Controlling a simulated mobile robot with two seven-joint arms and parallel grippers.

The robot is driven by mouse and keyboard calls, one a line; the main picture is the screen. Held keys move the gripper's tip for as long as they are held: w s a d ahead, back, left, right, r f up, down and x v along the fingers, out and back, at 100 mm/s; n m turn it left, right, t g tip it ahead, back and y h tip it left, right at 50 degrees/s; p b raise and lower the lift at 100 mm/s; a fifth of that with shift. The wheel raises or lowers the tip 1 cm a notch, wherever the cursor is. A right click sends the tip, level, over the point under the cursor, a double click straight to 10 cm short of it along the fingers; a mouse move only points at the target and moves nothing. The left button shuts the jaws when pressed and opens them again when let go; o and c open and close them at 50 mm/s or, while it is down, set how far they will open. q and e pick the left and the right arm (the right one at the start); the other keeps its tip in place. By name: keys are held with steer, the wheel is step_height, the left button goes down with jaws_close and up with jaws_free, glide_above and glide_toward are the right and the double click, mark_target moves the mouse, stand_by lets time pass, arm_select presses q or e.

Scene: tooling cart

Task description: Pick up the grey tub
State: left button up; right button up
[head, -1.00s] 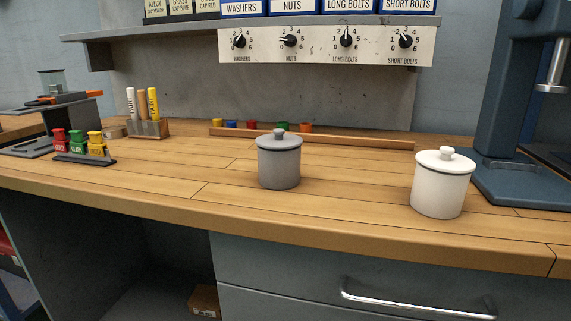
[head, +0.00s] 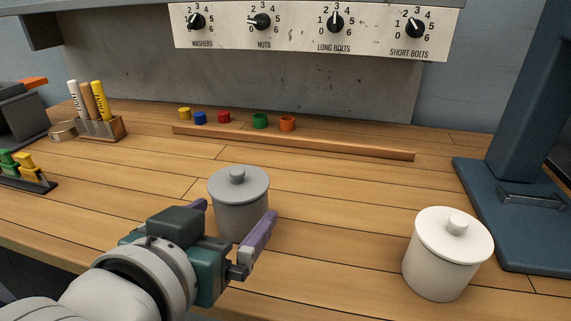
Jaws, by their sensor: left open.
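The grey tub (head: 238,197) stands upright on the wooden worktop, with its round lid and knob on top. My left gripper (head: 236,211) comes in from the lower left and is open. One purple finger is at the tub's left side, and the other is in front of its lower right side. The tub's lower left part is hidden behind the gripper. I cannot tell whether the fingers touch it. My right gripper is not in view.
A white lidded tub (head: 447,262) stands to the right, near a blue machine base (head: 510,215). A wooden strip (head: 290,143) runs behind, with several coloured pieces beyond it. A marker holder (head: 101,128) is at back left. The worktop between the tubs is clear.

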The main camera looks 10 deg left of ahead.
arm_select(q)
steer(key=b+x, duration=0.1)
steer(key=x, duration=0.4)
steer(key=shift+a+r, duration=0.1)
steer(key=shift+a, duration=0.05)
steer(key=c, duration=1.1)
steer(key=shift+r, duration=0.1)
